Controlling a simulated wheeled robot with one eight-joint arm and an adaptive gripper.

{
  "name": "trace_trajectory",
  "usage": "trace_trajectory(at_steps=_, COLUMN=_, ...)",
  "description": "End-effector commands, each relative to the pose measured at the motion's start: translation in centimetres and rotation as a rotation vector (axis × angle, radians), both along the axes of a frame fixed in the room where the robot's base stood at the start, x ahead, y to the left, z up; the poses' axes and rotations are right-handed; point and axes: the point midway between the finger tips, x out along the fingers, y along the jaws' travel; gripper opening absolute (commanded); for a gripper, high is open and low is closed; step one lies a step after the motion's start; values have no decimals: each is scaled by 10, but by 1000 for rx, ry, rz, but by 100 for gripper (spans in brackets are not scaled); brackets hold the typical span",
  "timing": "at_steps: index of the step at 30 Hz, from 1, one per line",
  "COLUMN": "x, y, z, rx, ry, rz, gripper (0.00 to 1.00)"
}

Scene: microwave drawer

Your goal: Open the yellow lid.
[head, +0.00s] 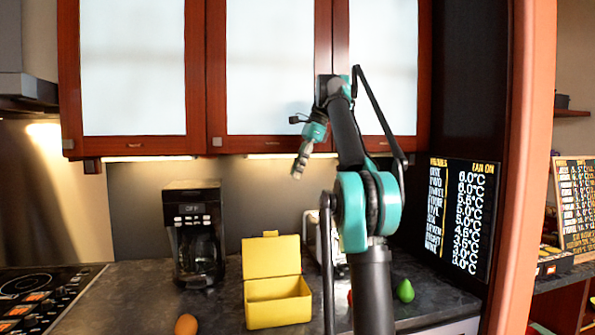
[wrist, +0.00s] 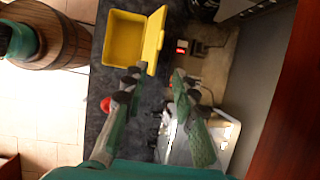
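The yellow box (head: 278,302) stands on the dark countertop. Its yellow lid (head: 271,256) is raised, standing roughly upright at the back, so the box is open at the top. In the wrist view I look down into the empty-looking yellow box (wrist: 127,38), with the lid (wrist: 155,38) seen nearly edge-on along its right side. My gripper (head: 298,168) is in the air above the box, below the wall cabinets, and apart from the lid. In the wrist view my gripper (wrist: 157,74) has its two fingers spread with nothing between them.
A black coffee maker (head: 194,235) stands left of the box. A silver appliance (wrist: 200,145) is close by on the right, partly hidden by my arm in the head view. A brown egg-shaped item (head: 186,325) and a green pear (head: 405,291) lie on the counter. Cabinets (head: 268,70) hang above.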

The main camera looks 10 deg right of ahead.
Motion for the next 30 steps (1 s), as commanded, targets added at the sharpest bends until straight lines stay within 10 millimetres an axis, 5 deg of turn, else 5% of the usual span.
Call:
trace_trajectory(at_steps=4, x=0, y=-5, z=9, rx=0, ry=1, rz=-2, gripper=28)
trace_trajectory(at_steps=18, x=-14, y=-103, z=8, rx=0, ry=0, rz=-3, gripper=28)
trace_trajectory(at_steps=30, x=-17, y=-123, z=8, rx=0, ry=0, rz=0, gripper=28)
